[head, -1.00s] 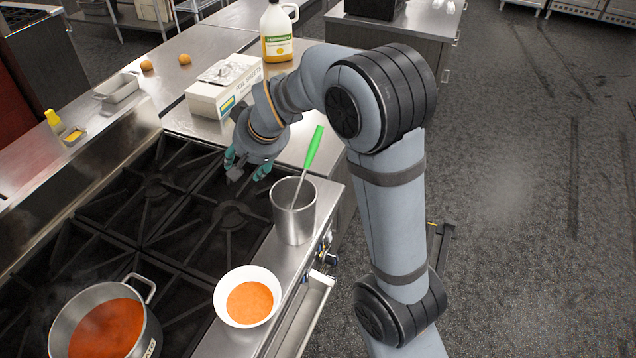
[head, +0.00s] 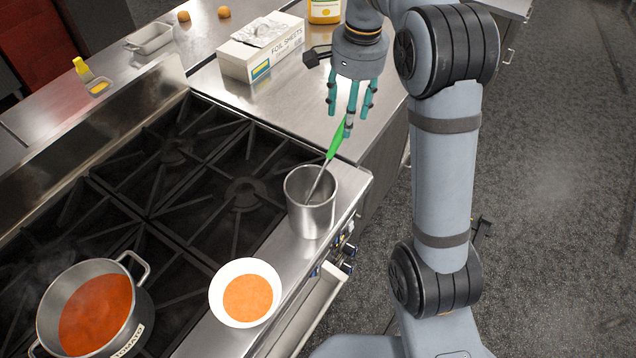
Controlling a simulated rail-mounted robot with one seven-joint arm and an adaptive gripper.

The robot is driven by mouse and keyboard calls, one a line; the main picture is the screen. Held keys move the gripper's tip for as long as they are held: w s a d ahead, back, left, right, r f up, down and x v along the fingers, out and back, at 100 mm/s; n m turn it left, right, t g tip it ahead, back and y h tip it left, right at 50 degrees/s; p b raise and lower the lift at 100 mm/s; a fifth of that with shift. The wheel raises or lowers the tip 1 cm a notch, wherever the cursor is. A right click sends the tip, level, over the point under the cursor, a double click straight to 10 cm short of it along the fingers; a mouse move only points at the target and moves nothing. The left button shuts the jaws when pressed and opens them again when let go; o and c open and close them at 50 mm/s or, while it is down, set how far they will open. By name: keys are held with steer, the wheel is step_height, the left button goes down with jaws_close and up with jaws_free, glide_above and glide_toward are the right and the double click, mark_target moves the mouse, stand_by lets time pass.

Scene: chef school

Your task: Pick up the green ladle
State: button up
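The green ladle (head: 337,139) leans in a steel cylindrical pot (head: 311,219) at the stove's right front edge. Its green handle sticks up and tilts to the right; its metal shaft runs down into the pot, and its bowl is hidden inside. My gripper (head: 350,122) has teal fingers that point down, spread apart, with nothing seen between them. The fingertips are right by the top end of the green handle and overlap it in the picture; I cannot tell whether they touch it.
A white bowl of orange soup (head: 217,292) stands in front of the pot. A large pot of red soup (head: 139,304) is on the stove (head: 190,215) at the left. A foil sheets box (head: 240,65) and a jug (head: 325,10) stand on the counter behind.

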steer(key=shift+w+f, duration=0.1)
steer(key=shift+f, duration=0.6)
steer(key=shift+a+f, duration=0.2)
steer(key=shift+f, duration=0.25)
steer(key=shift+a+f+p, duration=0.15)
steer(key=shift+f+p, duration=0.1)
steer(key=shift+f, duration=0.95)
steer(key=shift+a+f+p, duration=0.1)
steer(key=shift+f+p, duration=0.1)
steer(key=shift+f, duration=0.95)
steer(key=shift+c, duration=0.4)
steer(key=c, duration=1.1)
jaws_close()
